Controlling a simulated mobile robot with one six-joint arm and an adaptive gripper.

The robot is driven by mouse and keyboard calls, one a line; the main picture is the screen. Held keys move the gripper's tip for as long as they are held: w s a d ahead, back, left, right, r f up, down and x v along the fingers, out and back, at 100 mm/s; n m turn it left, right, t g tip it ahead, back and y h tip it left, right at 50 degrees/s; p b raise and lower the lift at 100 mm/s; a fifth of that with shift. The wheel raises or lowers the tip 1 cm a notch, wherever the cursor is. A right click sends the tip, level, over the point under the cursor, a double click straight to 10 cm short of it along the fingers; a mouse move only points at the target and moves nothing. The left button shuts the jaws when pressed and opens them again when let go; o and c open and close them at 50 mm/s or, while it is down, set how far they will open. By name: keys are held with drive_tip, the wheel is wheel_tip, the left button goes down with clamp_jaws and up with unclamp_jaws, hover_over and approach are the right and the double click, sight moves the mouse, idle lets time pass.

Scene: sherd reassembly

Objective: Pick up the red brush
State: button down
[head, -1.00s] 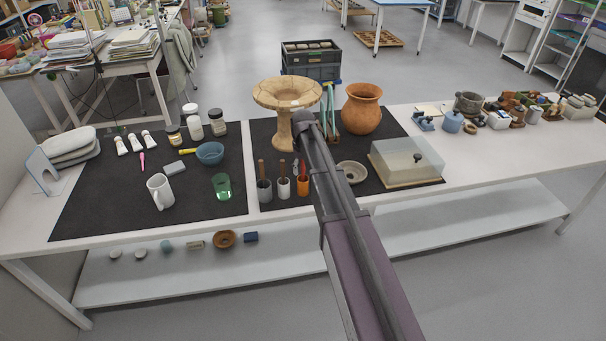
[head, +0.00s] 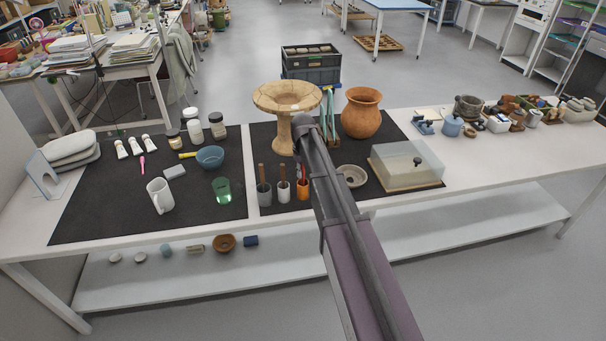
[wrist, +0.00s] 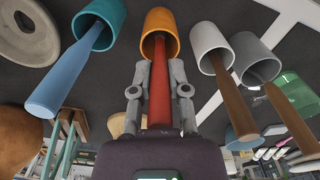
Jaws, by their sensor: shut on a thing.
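The red brush (wrist: 160,102) shows its red handle in the wrist view, with its lower end inside the orange cup (wrist: 160,27). My gripper (wrist: 159,70) has its grey fingers on both sides of the handle and is shut on it, near the cup's mouth. In the head view a bit of the red brush (head: 304,172) shows above the orange cup (head: 303,188), beside my arm. The brush's bristle end is hidden in the cup. My gripper is mostly hidden behind my arm in the head view.
A white cup (head: 284,191) and a grey cup (head: 264,193), each with a brown-handled tool, stand to the left. A teal cup (wrist: 103,18) with a blue handle is close by. The stone pedestal bowl (head: 286,97) and terracotta pot (head: 361,112) stand behind.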

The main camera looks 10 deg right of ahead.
drive_tip(key=shift+r, duration=0.1)
wheel_tip(320, 180, up, 10)
drive_tip(key=p, duration=1)
idle(0.6)
wheel_tip(320, 180, up, 12)
drive_tip(key=p, duration=1.2)
